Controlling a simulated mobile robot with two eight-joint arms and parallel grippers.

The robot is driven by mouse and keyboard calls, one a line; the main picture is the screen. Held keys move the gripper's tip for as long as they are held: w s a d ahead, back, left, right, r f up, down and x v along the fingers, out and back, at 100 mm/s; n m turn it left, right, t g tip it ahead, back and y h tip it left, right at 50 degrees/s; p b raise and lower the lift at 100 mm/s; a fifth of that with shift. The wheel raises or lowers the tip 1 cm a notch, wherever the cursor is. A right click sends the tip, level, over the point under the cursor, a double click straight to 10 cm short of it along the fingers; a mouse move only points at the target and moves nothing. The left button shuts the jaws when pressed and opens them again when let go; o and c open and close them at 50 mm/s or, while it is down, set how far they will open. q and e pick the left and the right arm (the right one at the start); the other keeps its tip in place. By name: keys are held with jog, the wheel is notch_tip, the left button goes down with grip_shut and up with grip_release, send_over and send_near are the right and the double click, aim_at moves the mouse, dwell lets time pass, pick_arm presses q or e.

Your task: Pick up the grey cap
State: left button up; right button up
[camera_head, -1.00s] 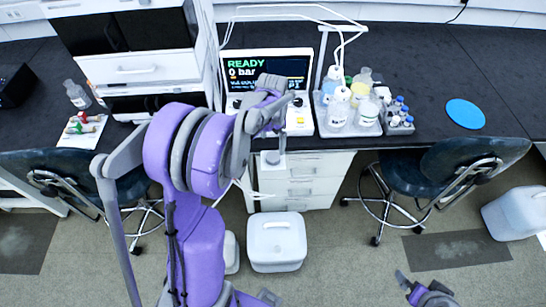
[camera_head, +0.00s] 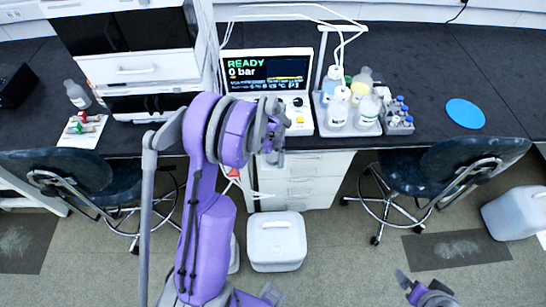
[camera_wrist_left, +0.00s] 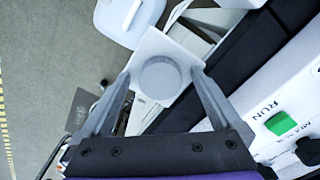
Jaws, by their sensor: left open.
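The grey cap (camera_wrist_left: 160,77) is a round disc on a small white square plate (camera_wrist_left: 158,48) in the left wrist view. My left gripper (camera_wrist_left: 161,78) is open, with one finger on either side of the cap in that view. I cannot tell whether the fingertips are level with the cap or above it. In the head view my left gripper (camera_head: 274,150) is at the front edge of the bench, below the READY instrument, and hides the cap. Part of what looks like my right gripper (camera_head: 405,281) shows at the lower right, far from the bench.
The READY instrument (camera_head: 268,72) stands behind the left gripper. A grey tray (camera_head: 366,128) of bottles and vials stands to its right. White drawers (camera_head: 310,180) are below the bench, with a white canister (camera_head: 276,241) on the floor. Chairs stand on both sides.

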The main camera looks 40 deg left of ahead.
pick_arm(q)
jog(key=c, duration=1.4)
